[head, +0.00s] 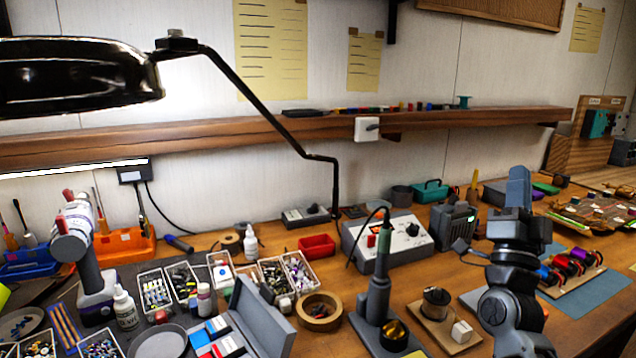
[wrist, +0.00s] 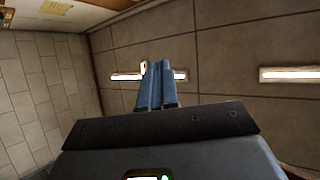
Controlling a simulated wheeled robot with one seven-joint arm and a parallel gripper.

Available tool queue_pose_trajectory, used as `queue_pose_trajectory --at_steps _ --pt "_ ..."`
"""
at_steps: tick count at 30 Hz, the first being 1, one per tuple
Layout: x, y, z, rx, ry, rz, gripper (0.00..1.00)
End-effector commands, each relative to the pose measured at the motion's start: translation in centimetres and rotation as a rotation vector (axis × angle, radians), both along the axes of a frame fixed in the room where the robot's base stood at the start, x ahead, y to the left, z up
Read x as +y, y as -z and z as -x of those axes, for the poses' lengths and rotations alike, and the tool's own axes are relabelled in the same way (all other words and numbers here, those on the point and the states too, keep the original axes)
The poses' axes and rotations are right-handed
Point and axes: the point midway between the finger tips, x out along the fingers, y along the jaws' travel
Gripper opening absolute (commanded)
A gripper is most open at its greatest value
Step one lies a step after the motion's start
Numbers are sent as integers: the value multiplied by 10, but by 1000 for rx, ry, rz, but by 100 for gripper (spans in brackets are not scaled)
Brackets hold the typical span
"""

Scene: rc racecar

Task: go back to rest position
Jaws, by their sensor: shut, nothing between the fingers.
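My gripper (head: 518,186) is in the right part of the head view, raised above the workbench (head: 408,290) with its blue fingers pointing up. The fingers are shut together and hold nothing. In the wrist view, my gripper (wrist: 161,72) shows its two blue fingers side by side. Behind them are a tiled ceiling and lit lamps (wrist: 290,75). My dark grey arm rises from the lower right of the head view and hides part of the bench behind it.
A soldering station (head: 388,240) and an iron in its stand (head: 375,290) are left of my arm. A blue mat (head: 592,296) with spools is right of it. A black lamp (head: 80,75) overhangs the left. Small-part trays crowd the left bench.

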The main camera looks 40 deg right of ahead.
Motion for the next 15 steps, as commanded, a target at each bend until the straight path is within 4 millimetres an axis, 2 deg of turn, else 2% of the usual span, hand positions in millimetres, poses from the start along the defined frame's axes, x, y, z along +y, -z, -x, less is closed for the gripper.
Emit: queue_pose_trajectory --at_steps 1,7,11,15 --pt "16 13 -3 73 -27 16 0" --pt "80 62 -10 336 -128 74 0" --pt "123 95 -4 498 -196 106 0" --pt "170 131 12 666 -273 135 0"
